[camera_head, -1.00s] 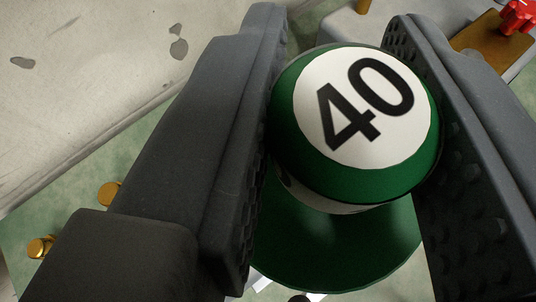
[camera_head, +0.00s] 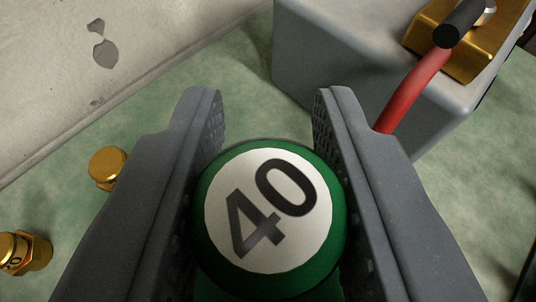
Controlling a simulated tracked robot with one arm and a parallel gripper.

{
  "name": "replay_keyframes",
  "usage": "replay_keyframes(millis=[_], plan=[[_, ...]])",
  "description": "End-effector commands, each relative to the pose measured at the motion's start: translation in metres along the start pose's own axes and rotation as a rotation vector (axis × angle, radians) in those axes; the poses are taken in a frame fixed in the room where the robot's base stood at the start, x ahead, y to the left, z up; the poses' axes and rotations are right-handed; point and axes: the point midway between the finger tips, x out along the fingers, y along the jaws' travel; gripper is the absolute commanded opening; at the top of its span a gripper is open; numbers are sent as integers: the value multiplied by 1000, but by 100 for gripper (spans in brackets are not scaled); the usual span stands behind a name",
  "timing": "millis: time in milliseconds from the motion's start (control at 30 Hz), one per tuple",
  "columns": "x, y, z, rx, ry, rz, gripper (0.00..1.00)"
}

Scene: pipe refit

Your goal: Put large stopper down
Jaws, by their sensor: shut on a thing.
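The large stopper (camera_head: 335,235) is green with a round top and a white disc marked "40". It sits between the two grey fingers of my gripper (camera_head: 268,190), which is shut on it. The stopper's top faces the camera. Its lower part is cut off by the bottom of the picture, so I cannot tell whether its underside touches a surface.
A grey block (camera_head: 330,60) with a brass fitting (camera_head: 425,25) and a red and black handle (camera_head: 415,88) stands beyond, to the right. Small brass pieces (camera_head: 107,167) are at left on the green surface (camera_head: 255,95). A pale wall (camera_head: 150,50) fills the upper left.

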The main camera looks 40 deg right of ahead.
Motion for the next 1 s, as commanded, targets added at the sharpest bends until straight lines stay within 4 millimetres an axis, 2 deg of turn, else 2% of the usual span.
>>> replay_keyframes(millis=[600,633,700,1000], plan=[[4,0,11,0,1,0,0],[4,0,11,0,0,0,29],[4,0,11,0,1,0,48],[4,-1,10,0,1,-1,48]])
